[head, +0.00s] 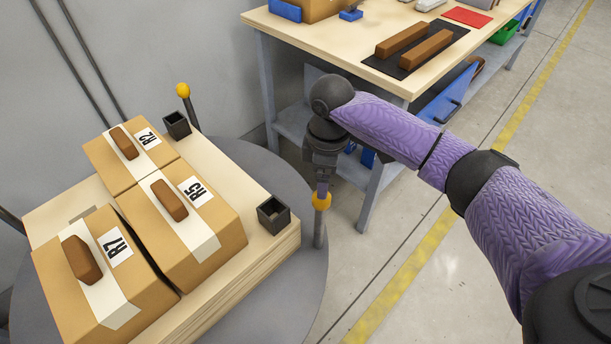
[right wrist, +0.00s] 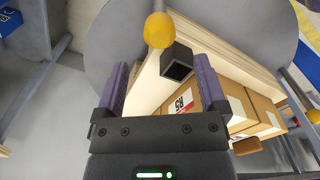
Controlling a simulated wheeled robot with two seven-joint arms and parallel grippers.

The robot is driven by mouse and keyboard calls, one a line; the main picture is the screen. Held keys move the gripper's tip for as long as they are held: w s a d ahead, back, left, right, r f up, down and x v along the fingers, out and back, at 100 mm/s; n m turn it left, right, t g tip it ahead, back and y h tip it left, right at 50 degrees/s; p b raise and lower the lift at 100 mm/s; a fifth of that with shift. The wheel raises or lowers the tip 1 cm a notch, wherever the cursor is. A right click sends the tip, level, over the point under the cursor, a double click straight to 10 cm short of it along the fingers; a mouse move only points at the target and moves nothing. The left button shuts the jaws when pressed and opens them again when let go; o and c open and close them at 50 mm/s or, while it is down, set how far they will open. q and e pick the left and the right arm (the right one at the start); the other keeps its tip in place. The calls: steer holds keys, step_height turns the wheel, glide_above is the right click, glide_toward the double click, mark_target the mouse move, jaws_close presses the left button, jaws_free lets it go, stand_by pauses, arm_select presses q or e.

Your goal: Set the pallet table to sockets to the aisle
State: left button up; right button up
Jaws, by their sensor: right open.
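The pallet table is a grey round turntable (head: 302,292) carrying a wooden pallet (head: 262,262). Two black square sockets, one nearer (head: 273,215) and one farther (head: 176,125), stand along the pallet's right edge, the side facing the bench and the yellow floor line. Yellow-knobbed posts rise at the turntable's rim: one knob (head: 183,90) at the back, another (head: 321,201) at the right. My right gripper (head: 322,186) points down at the right knob. In the right wrist view, the open fingers (right wrist: 162,78) have a yellow knob (right wrist: 158,30) ahead of them. My left gripper is not in view.
Cartons R2 (head: 107,165), R5 (head: 220,228) and R7 (head: 62,290) with brown handles sit on the pallet. A workbench (head: 340,45) stands behind, its near leg close to my right gripper. The grey wall is at the left. The floor at the right is clear.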

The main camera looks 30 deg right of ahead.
mark_target(323, 201)
steer(key=shift+w, duration=0.3)
steer(key=f+b, duration=0.2)
steer(key=f, duration=0.1)
steer(key=f+b, duration=0.1)
steer(key=f, duration=0.2)
steer(key=f+b, duration=0.2)
steer(key=f, duration=0.1)
steer(key=shift+s+b, duration=0.25)
steer(key=shift+b, duration=0.05)
steer(key=shift+f, duration=0.25)
steer(key=shift+r, duration=0.1)
steer(key=c, duration=1.2)
jaws_close()
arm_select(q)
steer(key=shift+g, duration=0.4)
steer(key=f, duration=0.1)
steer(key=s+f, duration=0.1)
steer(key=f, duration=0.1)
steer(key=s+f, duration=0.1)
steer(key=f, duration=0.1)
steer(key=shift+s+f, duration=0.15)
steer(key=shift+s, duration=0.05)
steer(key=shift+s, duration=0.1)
